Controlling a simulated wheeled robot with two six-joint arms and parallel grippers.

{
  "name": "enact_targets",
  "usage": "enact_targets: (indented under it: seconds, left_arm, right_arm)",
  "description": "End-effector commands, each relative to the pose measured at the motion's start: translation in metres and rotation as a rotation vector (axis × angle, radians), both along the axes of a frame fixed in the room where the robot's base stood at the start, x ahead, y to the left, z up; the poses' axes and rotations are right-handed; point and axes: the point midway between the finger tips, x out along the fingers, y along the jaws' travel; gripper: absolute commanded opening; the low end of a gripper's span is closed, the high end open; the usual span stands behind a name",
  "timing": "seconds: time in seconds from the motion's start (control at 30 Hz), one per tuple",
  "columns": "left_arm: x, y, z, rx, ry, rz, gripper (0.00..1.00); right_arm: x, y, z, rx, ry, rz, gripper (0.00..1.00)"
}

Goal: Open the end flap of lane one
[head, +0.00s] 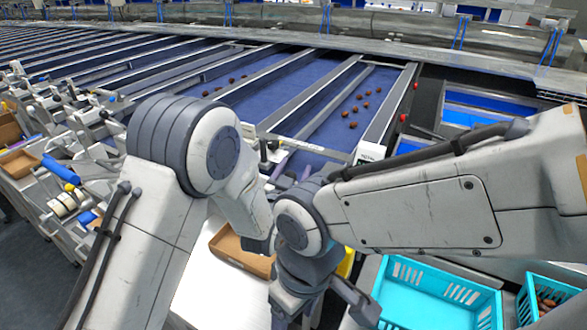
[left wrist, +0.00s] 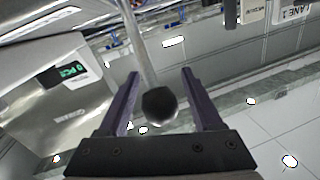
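In the left wrist view my left gripper (left wrist: 160,100) has two purple fingers spread apart. A pale rod with a black ball knob (left wrist: 160,104) shows between the fingers, which do not visibly touch it. A plate marked LANE 1 (left wrist: 293,10) is at the top right. In the head view the purple fingers of my left gripper (head: 277,165) show partly, at the near end of the blue lanes. I cannot make out the end flap there. My right gripper (head: 322,304) hangs at the bottom centre with its fingers apart, partly cut off.
Dates lie on the blue lane beds (head: 330,143). A brown tray (head: 240,252) sits on a white surface left of my right gripper. A turquoise crate (head: 440,303) stands at the lower right. The left wrist view shows a green-lit counter display (left wrist: 70,73).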

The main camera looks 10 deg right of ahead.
Motion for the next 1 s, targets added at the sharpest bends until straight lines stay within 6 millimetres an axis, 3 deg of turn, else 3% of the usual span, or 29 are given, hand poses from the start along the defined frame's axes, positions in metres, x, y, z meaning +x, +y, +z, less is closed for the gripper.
enact_targets:
  seconds: [0.03, 0.13, 0.17, 1.0]
  left_arm:
    - [-0.0001, 0.0001, 0.0001, 0.000, 0.000, 0.000, 0.44]
    - [-0.0001, 0.0002, 0.0002, 0.000, 0.000, 0.000, 0.06]
    - [-0.0001, 0.0003, 0.0003, 0.000, 0.000, 0.001, 0.00]
    - [0.0002, 0.0010, 0.0009, -0.002, -0.001, 0.003, 0.00]
  right_arm:
    - [0.0000, 0.0000, 0.0000, 0.000, 0.000, 0.000, 0.68]
    - [0.0000, 0.0000, 0.0000, 0.000, 0.000, 0.000, 0.68]
    - [0.0000, 0.0000, 0.0000, 0.000, 0.000, 0.000, 0.68]
    - [0.0000, 0.0000, 0.0001, 0.000, 0.000, 0.000, 0.68]
